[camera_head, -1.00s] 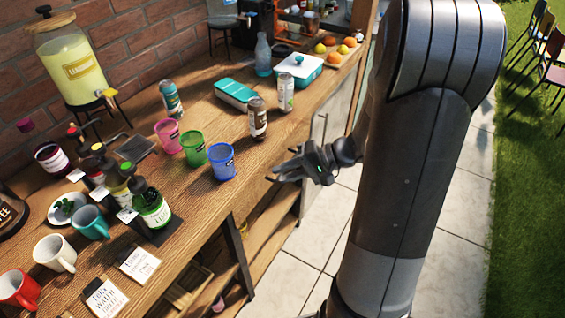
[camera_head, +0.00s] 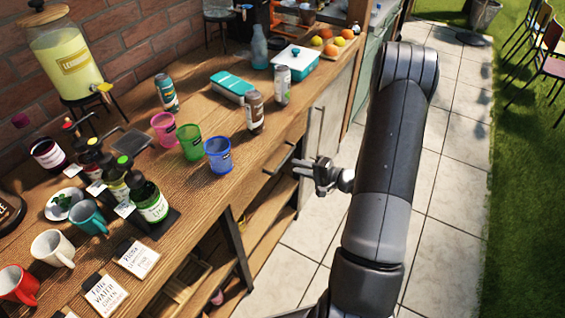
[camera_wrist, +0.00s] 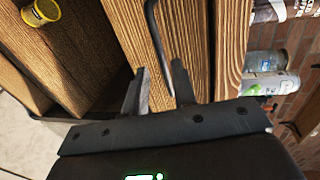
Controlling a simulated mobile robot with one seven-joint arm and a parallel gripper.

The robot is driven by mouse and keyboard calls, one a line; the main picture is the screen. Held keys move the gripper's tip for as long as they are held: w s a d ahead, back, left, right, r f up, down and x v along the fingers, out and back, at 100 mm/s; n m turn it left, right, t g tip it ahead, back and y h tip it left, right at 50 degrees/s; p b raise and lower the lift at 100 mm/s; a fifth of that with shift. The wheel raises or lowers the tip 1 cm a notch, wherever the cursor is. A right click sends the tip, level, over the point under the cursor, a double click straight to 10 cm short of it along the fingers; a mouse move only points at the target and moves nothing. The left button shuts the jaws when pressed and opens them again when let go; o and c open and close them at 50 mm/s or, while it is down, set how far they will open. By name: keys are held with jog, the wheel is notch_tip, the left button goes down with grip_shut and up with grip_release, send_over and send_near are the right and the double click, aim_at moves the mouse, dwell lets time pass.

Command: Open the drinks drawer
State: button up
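The drinks drawer's wooden front (camera_wrist: 147,38) fills the middle of the wrist view, its face under the counter edge. In the head view, my gripper (camera_head: 298,168) is at the counter's front, just right of the dark handle (camera_head: 279,160). The drawer looks closed, though its edges are hard to see.
The wooden counter (camera_head: 190,205) holds pink, green and blue cups (camera_head: 219,155), cans (camera_head: 255,112), bottles and mugs. Open shelves lie below; a yellow can (camera_wrist: 40,12) shows there in the wrist view. Tiled floor (camera_head: 445,190) to the right is clear.

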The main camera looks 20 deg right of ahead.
aim_at(283, 161)
jog(key=x, duration=0.7)
jog(key=shift+c, duration=0.6)
grip_shut()
